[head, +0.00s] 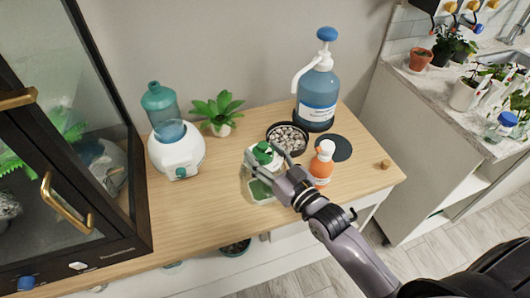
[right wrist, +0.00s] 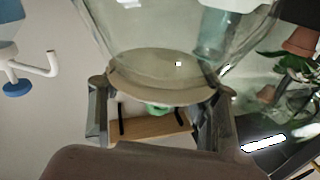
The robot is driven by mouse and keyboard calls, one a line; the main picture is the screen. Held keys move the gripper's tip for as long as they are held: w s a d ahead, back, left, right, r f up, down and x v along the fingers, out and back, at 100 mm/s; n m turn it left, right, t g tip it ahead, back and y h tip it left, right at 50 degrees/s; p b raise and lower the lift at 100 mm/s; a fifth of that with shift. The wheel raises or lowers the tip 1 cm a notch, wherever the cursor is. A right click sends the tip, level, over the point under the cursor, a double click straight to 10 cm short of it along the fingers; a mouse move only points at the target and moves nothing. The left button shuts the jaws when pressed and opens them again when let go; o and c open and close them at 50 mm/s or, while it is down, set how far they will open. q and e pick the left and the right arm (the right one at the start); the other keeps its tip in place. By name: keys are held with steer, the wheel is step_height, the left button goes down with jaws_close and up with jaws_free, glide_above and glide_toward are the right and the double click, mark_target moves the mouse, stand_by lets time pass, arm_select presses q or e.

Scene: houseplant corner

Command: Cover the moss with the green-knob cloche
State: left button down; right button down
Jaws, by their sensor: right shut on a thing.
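My right gripper (head: 279,172) reaches in from the lower right and is shut on the green-knob cloche. The cloche's green knob (head: 263,151) shows at the fingertips in the head view. In the right wrist view a green bit (right wrist: 157,107) shows between the fingers, with the cloche's clear glass (right wrist: 165,35) filling the upper middle. The green moss (head: 260,190) is in a small clear square dish just below and left of the gripper in the head view. My fingers partly hide the cloche, and I cannot tell whether its rim touches the dish. My left gripper is not in view.
An orange bottle (head: 322,165) stands close to the gripper's right. A dark bowl of pebbles (head: 288,137), a black disc (head: 336,149) and a blue pump bottle (head: 317,95) are behind. A white dispenser (head: 176,154) and succulent (head: 218,110) stand left. The wooden tabletop's front left (head: 195,220) is clear.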

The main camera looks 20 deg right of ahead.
steer(key=shift+f, duration=0.45)
stand_by(1.0)
steer(key=shift+f+b, duration=0.35)
steer(key=shift+b, duration=0.1)
steer(key=shift+f, duration=0.6)
stand_by(0.4)
steer(key=c, duration=0.9)
jaws_free()
steer(key=o, duration=0.4)
steer(key=shift+f, duration=0.3)
steer(key=v, duration=1.2)
steer(key=shift+r, duration=0.25)
steer(key=shift+f, duration=0.1)
